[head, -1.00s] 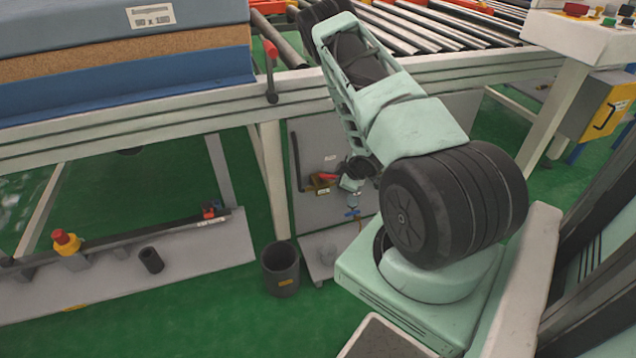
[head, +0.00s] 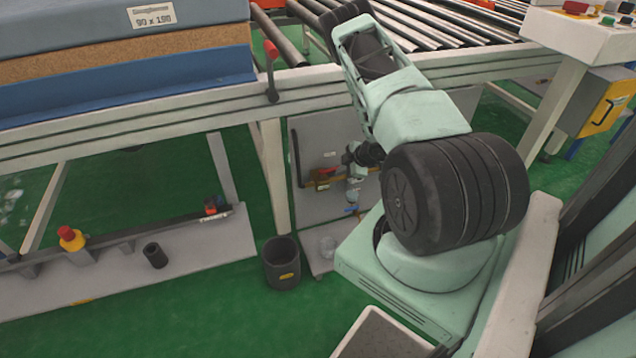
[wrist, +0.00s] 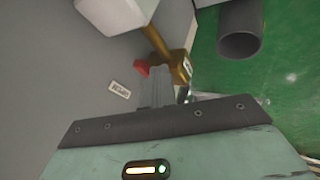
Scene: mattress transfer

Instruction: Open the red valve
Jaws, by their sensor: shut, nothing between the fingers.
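The red valve handle (head: 327,171) sits on a brass valve body on the grey panel under the conveyor. In the wrist view the red handle (wrist: 141,67) shows just left of my fingertips, with the brass body (wrist: 181,66) to their right. My gripper (head: 349,157) is at the panel, slightly up and right of the valve in the head view. In the wrist view its fingers (wrist: 158,74) are shut and empty, pointing towards the valve. The fingers cover part of the valve, and I cannot tell whether they touch it.
A blue-handled fitting (head: 351,210) is lower on the panel. A dark bin (head: 282,263) stands on the green floor beside it. The conveyor frame (head: 200,118) and a stack of mattresses (head: 120,70) are above. A red mushroom button (head: 70,233) is at left.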

